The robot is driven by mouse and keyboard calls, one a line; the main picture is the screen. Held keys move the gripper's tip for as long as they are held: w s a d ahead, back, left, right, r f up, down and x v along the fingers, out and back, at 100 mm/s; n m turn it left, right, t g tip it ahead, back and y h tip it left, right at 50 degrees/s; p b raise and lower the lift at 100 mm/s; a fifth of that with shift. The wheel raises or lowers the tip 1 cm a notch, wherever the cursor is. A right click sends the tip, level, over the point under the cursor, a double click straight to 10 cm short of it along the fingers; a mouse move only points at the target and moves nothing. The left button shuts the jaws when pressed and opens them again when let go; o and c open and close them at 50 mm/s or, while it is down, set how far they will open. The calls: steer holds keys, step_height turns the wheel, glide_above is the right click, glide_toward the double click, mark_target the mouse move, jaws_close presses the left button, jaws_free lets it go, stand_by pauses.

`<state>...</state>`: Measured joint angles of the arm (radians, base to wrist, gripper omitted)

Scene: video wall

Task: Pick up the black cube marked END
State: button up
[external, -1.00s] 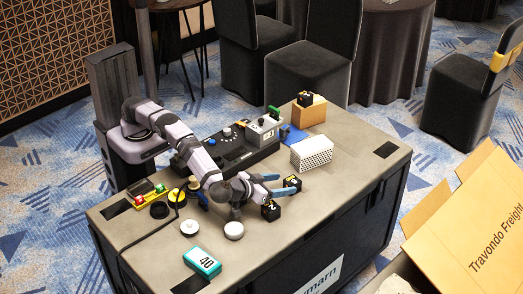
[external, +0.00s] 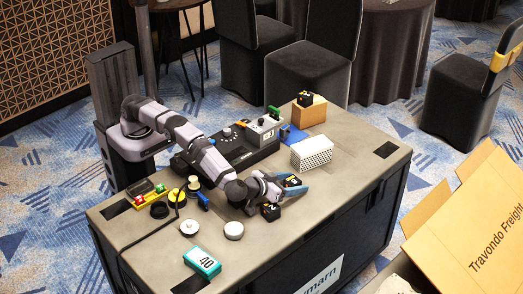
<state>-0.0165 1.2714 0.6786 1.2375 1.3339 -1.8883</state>
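A small black cube with a yellow mark (external: 292,181) is at my gripper (external: 290,184), near the middle of the case top. The blue fingers lie close around it; whether they press on it is too small to see. A second black cube with a pale mark (external: 271,212) stands just in front of my gripper, near the front edge. A third black cube (external: 305,98) sits on a wooden block (external: 310,115) at the back. I cannot read END on any of them.
A white perforated block (external: 312,153) stands behind my gripper. A black control panel (external: 235,150) and grey box (external: 264,130) lie at the back left. A white round knob (external: 234,230) and teal box marked 40 (external: 202,262) are at the front left. The right side is clear.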

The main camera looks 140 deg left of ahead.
steer(key=c, duration=1)
steer(key=shift+c, duration=0.2)
steer(key=shift+r, duration=0.1)
